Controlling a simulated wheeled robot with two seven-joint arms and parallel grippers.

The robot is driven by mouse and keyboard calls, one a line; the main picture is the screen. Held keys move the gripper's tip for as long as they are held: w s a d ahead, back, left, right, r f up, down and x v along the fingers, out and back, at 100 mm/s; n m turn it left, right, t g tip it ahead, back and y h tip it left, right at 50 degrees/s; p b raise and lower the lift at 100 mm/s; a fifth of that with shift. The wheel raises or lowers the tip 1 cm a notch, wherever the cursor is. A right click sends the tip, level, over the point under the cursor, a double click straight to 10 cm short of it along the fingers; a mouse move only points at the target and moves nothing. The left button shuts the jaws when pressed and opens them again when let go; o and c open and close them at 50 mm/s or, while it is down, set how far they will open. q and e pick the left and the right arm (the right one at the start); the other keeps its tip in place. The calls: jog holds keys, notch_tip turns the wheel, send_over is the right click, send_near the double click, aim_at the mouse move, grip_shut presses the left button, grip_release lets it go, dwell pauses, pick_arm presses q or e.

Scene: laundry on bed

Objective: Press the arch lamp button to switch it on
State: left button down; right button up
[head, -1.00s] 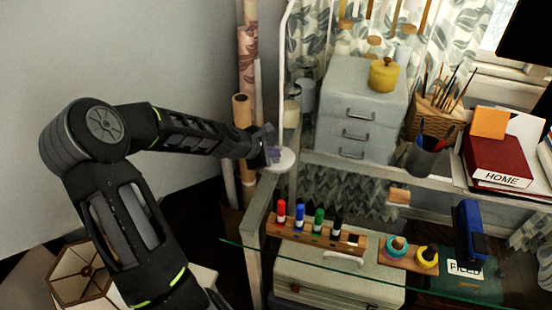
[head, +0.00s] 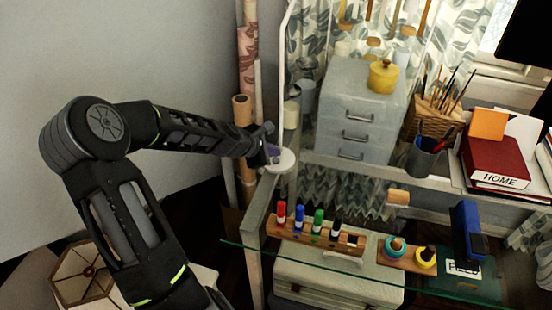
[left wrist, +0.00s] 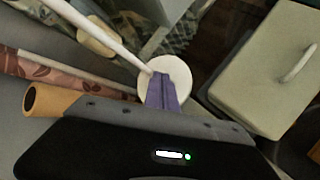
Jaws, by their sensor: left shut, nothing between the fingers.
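The arch lamp has a thin white pole (head: 283,75) and a round white base (head: 287,163), standing at the left end of the desk. In the left wrist view, the pole (left wrist: 95,32) runs down to the round base (left wrist: 177,68). My left gripper (head: 272,153) is at the base, its purple fingers shut and empty. In the left wrist view the shut fingertips (left wrist: 162,80) overlap the disc close to the foot of the pole. The button is hidden or too small to make out, and I cannot tell whether the fingertips touch it. My right gripper is out of view.
Rolled tubes (head: 242,110) stand just left of the lamp. A grey drawer box (head: 350,125) is behind and right of it. A glass shelf edge (head: 330,262) and a marker rack (head: 300,232) are below right.

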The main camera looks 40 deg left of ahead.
aim_at(274, 162)
pick_arm(q)
jog(key=shift+r, duration=0.1)
notch_tip(274, 162, up, 6)
jog(key=p, duration=0.5)
